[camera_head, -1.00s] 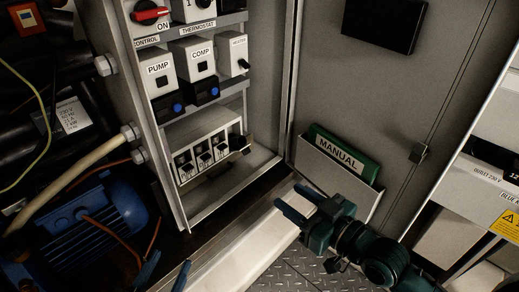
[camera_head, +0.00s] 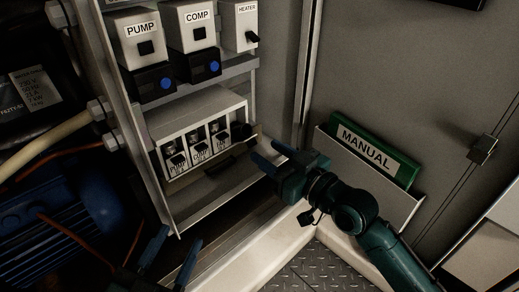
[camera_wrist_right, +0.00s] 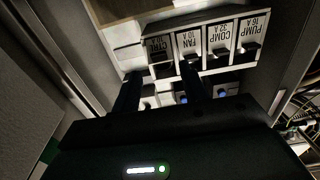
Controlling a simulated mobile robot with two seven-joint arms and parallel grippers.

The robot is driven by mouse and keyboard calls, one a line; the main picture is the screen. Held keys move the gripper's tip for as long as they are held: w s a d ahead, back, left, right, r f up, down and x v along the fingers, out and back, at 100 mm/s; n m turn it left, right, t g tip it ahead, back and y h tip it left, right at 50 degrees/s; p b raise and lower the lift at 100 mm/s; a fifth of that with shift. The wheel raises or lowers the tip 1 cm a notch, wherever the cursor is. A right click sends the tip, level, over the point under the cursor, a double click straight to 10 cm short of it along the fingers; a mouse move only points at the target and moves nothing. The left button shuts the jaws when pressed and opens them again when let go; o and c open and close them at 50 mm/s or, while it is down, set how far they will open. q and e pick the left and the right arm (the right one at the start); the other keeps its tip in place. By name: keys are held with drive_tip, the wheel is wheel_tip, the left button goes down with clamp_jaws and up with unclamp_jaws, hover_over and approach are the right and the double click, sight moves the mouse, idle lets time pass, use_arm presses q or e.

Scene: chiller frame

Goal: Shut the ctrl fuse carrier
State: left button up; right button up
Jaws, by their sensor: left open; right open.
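The fuse block (camera_head: 185,112) is a pale box low in the cabinet, with labelled carriers in a row. The ctrl fuse carrier (camera_wrist_right: 162,70) is at the row's end beside FAN; it looks dark and tipped out from its slot, though detail is dim. In the head view its end of the row is dark and partly unclear. My right gripper (camera_head: 265,152) is open just right of the block. In the wrist view its fingers (camera_wrist_right: 160,76) lie either side of the ctrl position; contact cannot be told. My left gripper (camera_head: 178,242) is open at the lower left, away from the block.
Switch boxes labelled PUMP (camera_head: 141,31), COMP (camera_head: 193,20) and HEATER (camera_head: 246,15) sit above the block. A green manual (camera_head: 375,150) stands in a door pocket (camera_head: 400,207) at right. A blue motor (camera_head: 70,215) is at left.

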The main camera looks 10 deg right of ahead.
sight(252, 141)
drive_tip(key=shift+b+x, duration=0.35)
drive_tip(key=shift+x, duration=1.55)
drive_tip(key=shift+c, duration=0.4)
